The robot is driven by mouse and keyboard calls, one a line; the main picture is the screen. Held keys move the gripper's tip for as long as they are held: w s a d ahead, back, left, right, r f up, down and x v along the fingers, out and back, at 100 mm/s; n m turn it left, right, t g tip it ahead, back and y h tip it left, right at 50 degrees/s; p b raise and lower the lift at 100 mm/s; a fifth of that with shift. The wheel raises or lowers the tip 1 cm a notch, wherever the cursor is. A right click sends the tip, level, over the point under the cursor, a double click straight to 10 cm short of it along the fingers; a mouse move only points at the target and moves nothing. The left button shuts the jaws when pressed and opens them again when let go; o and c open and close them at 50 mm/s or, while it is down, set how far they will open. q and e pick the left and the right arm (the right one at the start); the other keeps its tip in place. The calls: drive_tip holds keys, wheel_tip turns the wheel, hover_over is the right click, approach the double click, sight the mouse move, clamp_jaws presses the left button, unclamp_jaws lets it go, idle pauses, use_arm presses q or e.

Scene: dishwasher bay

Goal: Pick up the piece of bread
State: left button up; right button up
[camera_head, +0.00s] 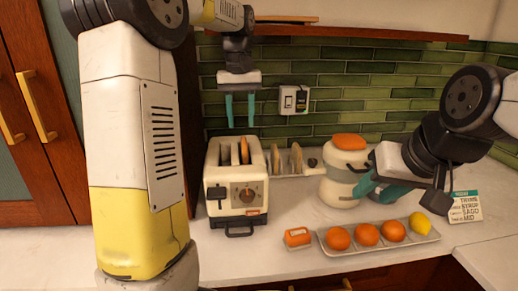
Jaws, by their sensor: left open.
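A white toaster (236,192) with a round dial stands on the counter. A brown piece of bread (244,151) sticks up from its right-hand slot. Two pale slices, a left one (277,160) and a right one (297,158), stand upright in a rack just right of the toaster. My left gripper (240,124) hangs with its teal fingers pointing down, apart and empty, above the toaster. My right gripper (384,190) is at the right, by a white jar (340,184) with an orange lid. Its finger gap is unclear, and I cannot tell whether it touches the jar.
A tray (378,243) with oranges and a lemon (420,225) lies at the front right. A small orange-and-white box (297,238) sits left of it. A printed card (464,206) stands at far right. A wall socket (294,100) is behind.

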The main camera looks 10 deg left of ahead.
sight(244, 141)
use_arm(q)
drive_tip(key=shift+w+f, duration=0.15)
drive_tip(key=shift+w, duration=0.55)
drive_tip(key=shift+w+f, duration=0.2)
wheel_tip(244, 141, down, 7)
drive_tip(key=shift+s+d+f, duration=0.1)
drive_tip(key=shift+d+f, duration=0.05)
drive_tip(key=shift+f, duration=0.05)
clamp_jaws()
